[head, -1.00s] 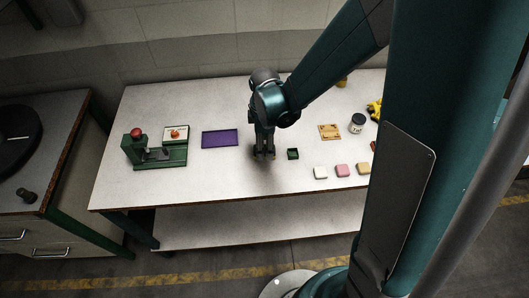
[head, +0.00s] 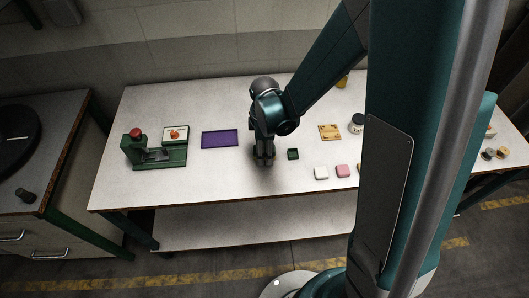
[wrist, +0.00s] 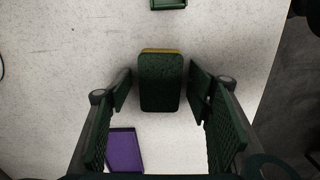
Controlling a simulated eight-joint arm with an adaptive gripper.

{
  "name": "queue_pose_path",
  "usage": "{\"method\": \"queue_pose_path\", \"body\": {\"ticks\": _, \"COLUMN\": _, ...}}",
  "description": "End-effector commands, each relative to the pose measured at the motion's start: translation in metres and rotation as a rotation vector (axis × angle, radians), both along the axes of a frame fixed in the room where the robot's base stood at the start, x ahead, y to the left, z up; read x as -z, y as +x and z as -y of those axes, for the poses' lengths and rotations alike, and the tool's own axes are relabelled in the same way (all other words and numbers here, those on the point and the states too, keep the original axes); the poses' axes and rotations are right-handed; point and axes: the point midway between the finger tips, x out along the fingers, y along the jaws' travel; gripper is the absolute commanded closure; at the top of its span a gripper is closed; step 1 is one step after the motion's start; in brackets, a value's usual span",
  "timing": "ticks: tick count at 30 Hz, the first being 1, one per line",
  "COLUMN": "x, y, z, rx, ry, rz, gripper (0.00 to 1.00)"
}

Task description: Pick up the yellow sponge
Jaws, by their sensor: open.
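A sponge (wrist: 160,82) with a dark green top and a thin yellow edge lies between my fingers in the wrist view. My gripper (wrist: 160,100) is open around it, with a visible gap on each side. In the head view my gripper (head: 264,160) points down over the table, between a purple tray and a small dark green box. The sponge is hidden behind the gripper there.
The purple tray (head: 220,139) is left of my gripper and the dark green box (head: 293,154) is right. A green press (head: 155,152) stands further left. White (head: 321,173) and pink (head: 343,171) blocks lie near the front edge. My arm hides the table's right part.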

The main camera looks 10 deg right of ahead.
Motion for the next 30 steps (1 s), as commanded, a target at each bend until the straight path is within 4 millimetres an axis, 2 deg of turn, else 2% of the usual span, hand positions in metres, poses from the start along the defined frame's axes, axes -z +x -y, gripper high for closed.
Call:
{"method": "queue_pose_path", "body": {"ticks": 1, "x": 0.0, "y": 0.0, "z": 0.0, "rx": 0.0, "ry": 0.0, "rz": 0.0, "gripper": 0.52}}
{"method": "queue_pose_path", "body": {"ticks": 5, "x": 0.0, "y": 0.0, "z": 0.0, "rx": 0.0, "ry": 0.0, "rz": 0.0, "gripper": 0.69}}
{"method": "queue_pose_path", "body": {"ticks": 6, "x": 0.0, "y": 0.0, "z": 0.0, "rx": 0.0, "ry": 0.0, "rz": 0.0, "gripper": 0.71}}
{"method": "queue_pose_path", "body": {"ticks": 20, "x": -0.002, "y": 0.0, "z": 0.0, "rx": 0.0, "ry": 0.0, "rz": 0.0, "gripper": 0.71}}
{"method": "queue_pose_path", "body": {"ticks": 30, "x": -0.023, "y": 0.0, "z": 0.0, "rx": 0.0, "ry": 0.0, "rz": 0.0, "gripper": 0.71}}
